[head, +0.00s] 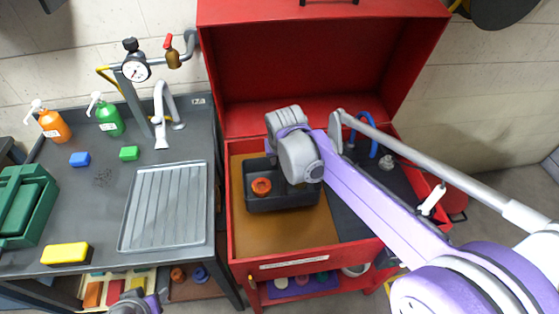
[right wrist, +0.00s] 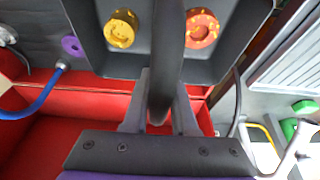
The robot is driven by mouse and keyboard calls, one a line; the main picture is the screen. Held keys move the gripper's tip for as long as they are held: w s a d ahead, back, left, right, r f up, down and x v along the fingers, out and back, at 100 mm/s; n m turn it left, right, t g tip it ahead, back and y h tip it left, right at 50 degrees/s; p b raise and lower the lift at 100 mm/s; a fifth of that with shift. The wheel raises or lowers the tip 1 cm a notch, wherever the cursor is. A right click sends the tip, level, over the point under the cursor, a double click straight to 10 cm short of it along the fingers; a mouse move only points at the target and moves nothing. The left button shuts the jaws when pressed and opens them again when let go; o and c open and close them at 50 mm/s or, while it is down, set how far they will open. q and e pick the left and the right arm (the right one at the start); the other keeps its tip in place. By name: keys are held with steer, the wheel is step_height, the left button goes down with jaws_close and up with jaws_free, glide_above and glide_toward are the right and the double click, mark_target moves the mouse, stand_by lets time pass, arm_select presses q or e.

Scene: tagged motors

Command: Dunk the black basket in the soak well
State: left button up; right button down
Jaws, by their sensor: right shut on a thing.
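The black basket (head: 283,203) is over the brown liquid of the soak well (head: 300,235), in the left part of the red washer. Its walls show in the head view; I cannot tell whether its bottom touches the liquid. An orange part (head: 261,187) lies in it. In the right wrist view the basket (right wrist: 215,68) holds a yellow part (right wrist: 121,28) and an orange-red part (right wrist: 202,28). My right gripper (right wrist: 158,118) is shut on the basket's black handle (right wrist: 166,60). A piece of my left arm (head: 135,303) shows at the bottom edge; its fingertips are not clear.
The washer's red lid (head: 315,65) stands open behind. A blue hose (head: 367,135) and white brush (head: 432,199) are at the washer's dark right side. Left is a bench with a ribbed drain tray (head: 165,207), tap (head: 165,115), bottles and a yellow sponge (head: 65,253).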

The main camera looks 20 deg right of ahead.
arm_select(q)
steer(key=shift+w+r+p, duration=0.4)
steer(key=shift+r+p, duration=0.1)
steer(key=shift+r, duration=0.35)
steer(key=shift+w+r+p, duration=0.35)
steer(key=shift+r+p, duration=0.15)
steer(key=shift+r, duration=0.3)
arm_select(e)
steer(key=shift+w+r, duration=0.1)
steer(key=shift+r, duration=2.05)
arm_select(q)
steer(key=shift+s, duration=0.15)
